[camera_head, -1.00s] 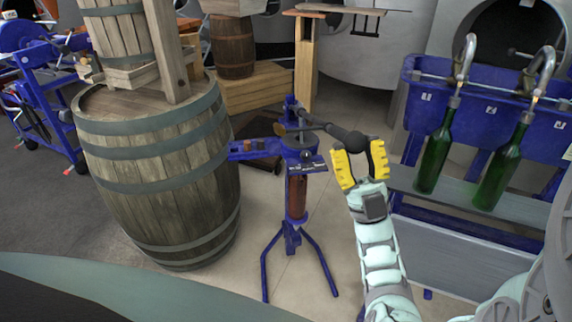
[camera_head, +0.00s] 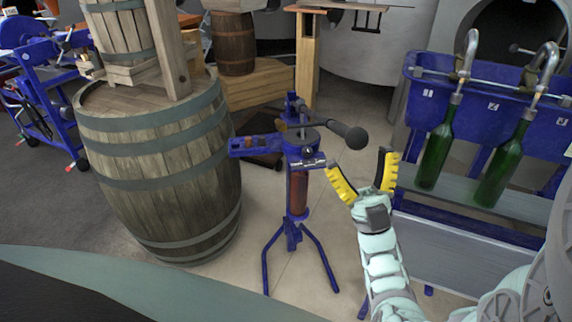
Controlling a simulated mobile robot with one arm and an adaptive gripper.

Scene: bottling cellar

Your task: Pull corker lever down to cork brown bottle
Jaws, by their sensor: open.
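The blue corker (camera_head: 293,233) stands on the floor on splayed legs at the centre. Its dark lever (camera_head: 325,127) sticks out to the right from the top and ends in a black knob (camera_head: 357,138). The brown bottle (camera_head: 299,191) stands upright inside the corker's frame, partly hidden by it. My gripper (camera_head: 364,168) has yellow-padded fingers spread wide, with nothing between them. It is just below and to the right of the knob, apart from it in the picture.
A large wooden barrel (camera_head: 160,170) stands close on the left of the corker. A blue filling trough (camera_head: 490,105) with two green bottles (camera_head: 435,157) (camera_head: 503,163) under its spouts is at the right. Some floor in front of the corker is clear.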

